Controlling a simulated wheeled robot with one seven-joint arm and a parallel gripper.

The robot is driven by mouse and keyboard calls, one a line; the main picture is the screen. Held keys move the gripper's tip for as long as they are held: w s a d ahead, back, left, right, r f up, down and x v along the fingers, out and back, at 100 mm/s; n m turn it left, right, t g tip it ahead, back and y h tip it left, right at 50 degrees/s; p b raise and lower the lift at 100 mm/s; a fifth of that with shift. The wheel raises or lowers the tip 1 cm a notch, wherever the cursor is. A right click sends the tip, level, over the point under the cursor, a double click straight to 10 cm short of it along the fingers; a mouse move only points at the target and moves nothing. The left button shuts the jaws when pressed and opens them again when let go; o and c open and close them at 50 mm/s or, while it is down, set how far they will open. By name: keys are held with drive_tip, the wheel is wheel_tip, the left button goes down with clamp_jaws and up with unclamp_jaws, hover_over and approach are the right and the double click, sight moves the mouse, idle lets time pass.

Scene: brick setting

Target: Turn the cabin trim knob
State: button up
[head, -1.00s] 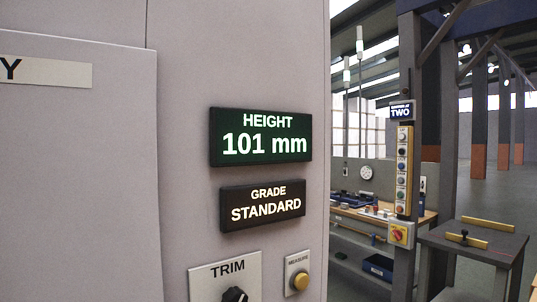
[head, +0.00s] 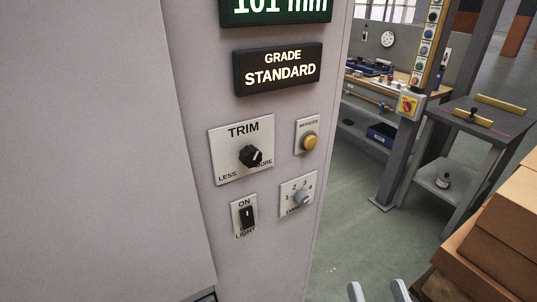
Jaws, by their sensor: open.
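The black trim knob (head: 250,156) sits on a pale plate (head: 228,170) marked TRIM, with LESS at lower left and MORE at lower right. The plate is on the front of a grey cabinet (head: 190,120). The knob's exact pointing direction is hard to tell. My gripper (head: 378,291) shows only its two grey fingertips at the bottom edge of the head view. They are apart with nothing between them, below and to the right of the knob and not touching it. The rest of the gripper is out of view.
Near the knob are a yellow MEASURE button (head: 309,141), a grey selector (head: 301,198) and a black light switch (head: 248,216). Above is a GRADE STANDARD sign (head: 279,68). Cardboard boxes (head: 490,240) stand at lower right. Green floor (head: 365,238) is clear between.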

drive_tip(key=w+a+r+n+g+y+p, duration=0.1)
drive_tip(key=w+a+r+n+y+p, duration=0.15)
drive_tip(key=w+a+r+y, duration=0.7)
drive_tip(key=n+g+h, duration=0.2)
drive_tip(key=g, duration=0.2)
approach(254, 159)
drive_tip(key=w, duration=0.1)
drive_tip(key=shift+a+p+x, duration=0.25)
drive_tip(key=shift+p+x, duration=0.75)
drive_tip(key=shift+x, duration=2.9)
drive_tip(key=shift+s, duration=0.2)
